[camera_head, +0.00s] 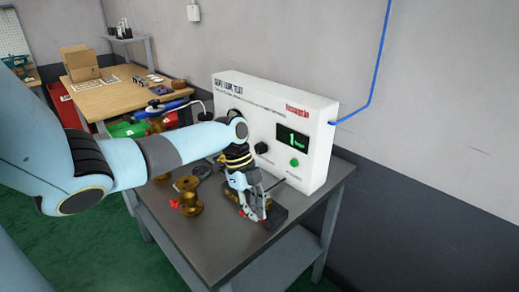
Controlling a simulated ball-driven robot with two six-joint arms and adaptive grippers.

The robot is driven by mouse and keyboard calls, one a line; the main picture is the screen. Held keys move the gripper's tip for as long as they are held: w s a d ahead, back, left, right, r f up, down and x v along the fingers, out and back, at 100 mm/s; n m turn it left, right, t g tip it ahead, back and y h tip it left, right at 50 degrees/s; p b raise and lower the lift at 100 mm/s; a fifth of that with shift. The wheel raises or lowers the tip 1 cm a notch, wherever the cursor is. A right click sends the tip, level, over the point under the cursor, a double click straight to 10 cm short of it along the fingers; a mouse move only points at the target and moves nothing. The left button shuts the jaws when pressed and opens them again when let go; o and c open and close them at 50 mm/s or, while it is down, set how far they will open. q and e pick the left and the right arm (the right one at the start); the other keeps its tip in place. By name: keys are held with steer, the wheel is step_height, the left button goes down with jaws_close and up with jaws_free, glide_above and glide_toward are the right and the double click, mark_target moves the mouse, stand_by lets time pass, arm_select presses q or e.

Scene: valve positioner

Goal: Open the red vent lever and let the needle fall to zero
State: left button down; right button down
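My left arm comes in from the left, and its gripper (256,215) points down at the front of the white test panel (318,118). The fingers are small and dark, and I cannot tell whether they are apart or closed on something. A dark block (277,214) lies right by the fingertips. A small red part shows close to the fingers, too small to tell if it is the vent lever. A brass valve body (188,194) with a red handle (174,203) stands left of the gripper. My forearm and wrist cover part of the panel; no needle is readable. My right gripper is out of view.
The panel has a lit green display (292,138), a black knob (261,148) and a green button (294,162). It stands on a grey metal table (215,245). A blue hose (378,70) runs up the wall. A wooden bench (105,95) stands behind left.

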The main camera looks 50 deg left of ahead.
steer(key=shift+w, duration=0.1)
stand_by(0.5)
